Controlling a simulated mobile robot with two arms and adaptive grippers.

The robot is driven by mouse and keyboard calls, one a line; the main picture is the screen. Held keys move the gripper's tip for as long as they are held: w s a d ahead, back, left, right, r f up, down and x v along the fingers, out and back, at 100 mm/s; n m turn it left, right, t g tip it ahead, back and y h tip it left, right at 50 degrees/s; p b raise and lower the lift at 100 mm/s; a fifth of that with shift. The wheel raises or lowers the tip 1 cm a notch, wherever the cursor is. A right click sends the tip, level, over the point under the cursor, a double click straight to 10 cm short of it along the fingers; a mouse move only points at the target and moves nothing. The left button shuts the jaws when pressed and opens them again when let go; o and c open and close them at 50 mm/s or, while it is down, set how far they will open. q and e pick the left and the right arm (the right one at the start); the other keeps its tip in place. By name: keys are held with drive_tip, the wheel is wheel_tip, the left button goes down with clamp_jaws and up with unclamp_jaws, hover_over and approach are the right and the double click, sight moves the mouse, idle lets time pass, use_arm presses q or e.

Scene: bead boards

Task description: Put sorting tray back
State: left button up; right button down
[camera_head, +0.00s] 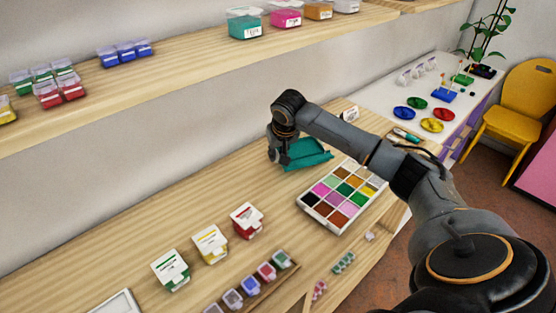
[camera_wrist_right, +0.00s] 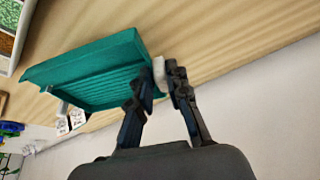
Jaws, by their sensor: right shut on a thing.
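The teal sorting tray (camera_head: 308,154) is at the back of the wooden counter, next to the wall. My right gripper (camera_head: 281,157) is at the tray's left end. In the right wrist view the ribbed teal tray (camera_wrist_right: 95,72) reaches left from the fingers of my right gripper (camera_wrist_right: 163,82), which are shut on its end. A small white piece shows at the fingertips; I cannot tell what it is. Whether the tray touches the counter is not clear. My left gripper is not in view.
A white compartment box (camera_head: 343,196) of coloured beads stands just in front of the tray. Red (camera_head: 246,220), yellow (camera_head: 210,243) and green (camera_head: 170,269) labelled boxes stand to the left. A shelf (camera_head: 190,78) with bead containers runs above. Bare counter lies left of my gripper.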

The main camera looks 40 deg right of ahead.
sight(278, 172)
drive_tip(key=shift+w+d+f, duration=0.3)
drive_tip(key=shift+w+f, duration=0.1)
drive_tip(key=shift+f, duration=0.15)
drive_tip(key=shift+w+d+f+p, duration=0.1)
drive_tip(key=shift+f+p, duration=0.2)
drive_tip(key=shift+f, duration=0.65)
drive_tip(key=shift+w+d+f+p, duration=0.1)
drive_tip(key=shift+f+p, duration=0.2)
drive_tip(key=shift+f, duration=0.6)
drive_tip(key=shift+f, duration=0.1)
drive_tip(key=c, duration=1.3)
unclamp_jaws()
drive_tip(key=b+v, duration=0.1)
drive_tip(key=v, duration=1.1)
